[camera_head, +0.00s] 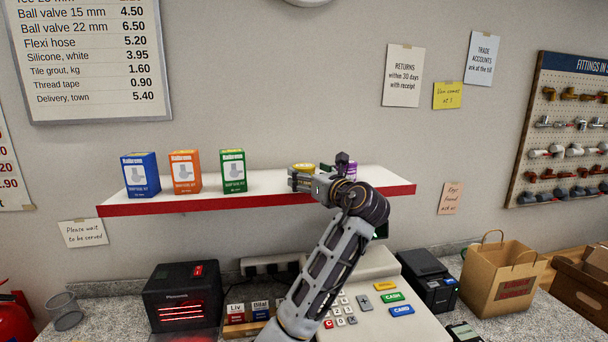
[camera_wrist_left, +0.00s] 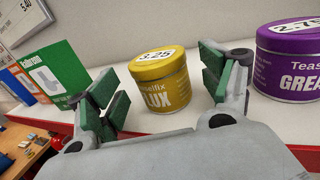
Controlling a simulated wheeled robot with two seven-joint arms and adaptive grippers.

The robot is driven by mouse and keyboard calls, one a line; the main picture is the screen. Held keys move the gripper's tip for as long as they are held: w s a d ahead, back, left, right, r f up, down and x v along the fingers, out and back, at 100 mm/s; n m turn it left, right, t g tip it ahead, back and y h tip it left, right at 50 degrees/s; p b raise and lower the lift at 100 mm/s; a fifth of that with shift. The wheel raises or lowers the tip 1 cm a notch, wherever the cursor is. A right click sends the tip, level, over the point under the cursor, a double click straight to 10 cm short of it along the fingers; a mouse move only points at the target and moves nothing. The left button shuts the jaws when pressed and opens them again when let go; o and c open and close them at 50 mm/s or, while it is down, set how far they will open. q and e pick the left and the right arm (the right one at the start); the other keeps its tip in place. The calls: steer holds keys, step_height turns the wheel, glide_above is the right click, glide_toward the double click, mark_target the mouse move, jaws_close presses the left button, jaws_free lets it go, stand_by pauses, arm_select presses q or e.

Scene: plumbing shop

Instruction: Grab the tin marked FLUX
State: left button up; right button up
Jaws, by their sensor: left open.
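The yellow tin (camera_wrist_left: 160,95) stands upright on the shelf in the left wrist view. Its label reads "LUX" with the first letter cut off, and its lid bears a 3.25 tag. My left gripper (camera_wrist_left: 163,84) is open, with one green-padded finger on each side of the tin and gaps showing. In the head view the tin (camera_head: 303,166) shows only its top behind my left gripper (camera_head: 309,182). I cannot tell how deep the tin sits between the fingers. My right gripper is not in view.
A purple GREASE tin (camera_wrist_left: 291,68) stands close to the right finger. Blue (camera_head: 141,176), orange (camera_head: 186,173) and green (camera_head: 233,171) boxes stand to the left on the red-edged shelf (camera_head: 270,199). A till (camera_head: 375,301) and a card machine are below.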

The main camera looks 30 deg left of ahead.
mark_target(303, 165)
arm_select(q)
steer(key=shift+p+x, duration=0.4)
steer(key=shift+x, duration=1.15)
steer(key=c, duration=1)
steer(key=shift+c, duration=1)
steer(key=shift+r, duration=0.3)
steer(key=shift+r, duration=0.8)
step_height(303, 165, up, 7)
steer(key=shift+r+b, duration=0.2)
steer(key=shift+b, duration=0.7)
steer(key=shift+r, duration=0.3)
